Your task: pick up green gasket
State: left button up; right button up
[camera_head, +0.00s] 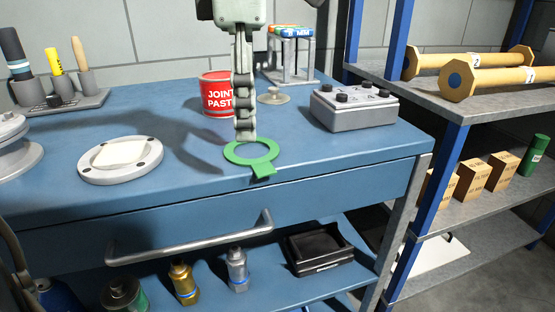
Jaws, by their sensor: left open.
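The green gasket (263,169) is a flat ring with a tab pointing to the front. It lies on the blue workbench top (330,160) near the front edge. My left gripper (245,137) points straight down from above, with its fingertips over the back part of the ring. The fingers show edge-on, one in front of the other, so the gap between them is hidden. It is open, and I cannot tell whether the tips touch the gasket. My right gripper is not in view.
A red joint paste tin (216,95) stands close behind left of the gripper. A grey control box (353,107) stands to the right. A white-grey flange (120,160) lies to the left. A drawer handle (190,238) juts out at the bench front. A shelf rack (460,110) stands at right.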

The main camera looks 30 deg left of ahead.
aim_at(250, 170)
pick_arm(q)
jog(key=f, duration=0.5)
jog(key=shift+w+a+f, duration=0.25)
jog(key=shift+w+f, duration=0.1)
jog(key=shift+f, duration=0.6)
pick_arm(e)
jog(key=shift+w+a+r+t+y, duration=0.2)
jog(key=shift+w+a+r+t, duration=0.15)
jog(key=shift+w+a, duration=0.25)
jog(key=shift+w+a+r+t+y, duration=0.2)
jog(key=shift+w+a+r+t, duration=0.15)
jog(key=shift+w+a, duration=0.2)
pick_arm(q)
jog(key=shift+f+b, duration=0.2)
jog(key=shift+b, duration=0.35)
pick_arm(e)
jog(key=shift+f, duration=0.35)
pick_arm(q)
jog(key=shift+c, duration=0.5)
jog(key=shift+s+f, duration=0.1)
jog(key=c, duration=0.9)
